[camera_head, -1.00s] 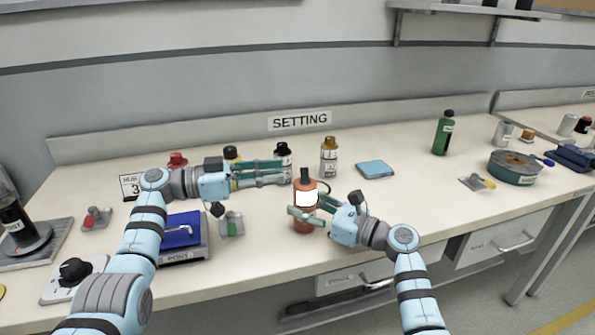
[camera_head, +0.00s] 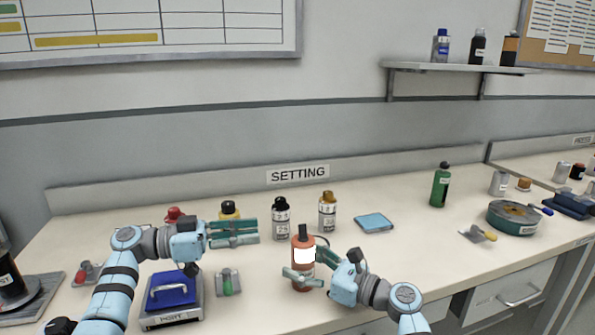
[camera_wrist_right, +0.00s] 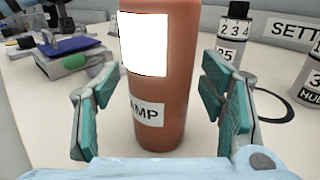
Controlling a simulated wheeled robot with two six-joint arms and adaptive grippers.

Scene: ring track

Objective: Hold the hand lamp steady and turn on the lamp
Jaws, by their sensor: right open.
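The hand lamp (camera_head: 303,276) is an orange-brown cylinder with a black top and a bright, plain white panel, upright on the bench. The right wrist view shows its body (camera_wrist_right: 167,95) with a label ending in "MP". My right gripper (camera_head: 302,266) is open, with one finger on either side of the lamp. In the right wrist view a gap shows between the lamp and the right gripper's fingers (camera_wrist_right: 160,110). My left gripper (camera_head: 258,232) is open and empty, to the left of the lamp and apart from it. The lamp's far side is hidden.
Two labelled bottles (camera_head: 281,220) (camera_head: 327,213) stand behind the lamp. A blue-topped device (camera_head: 172,296) and a small green switch (camera_head: 228,283) lie to the left. The bench between is clear.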

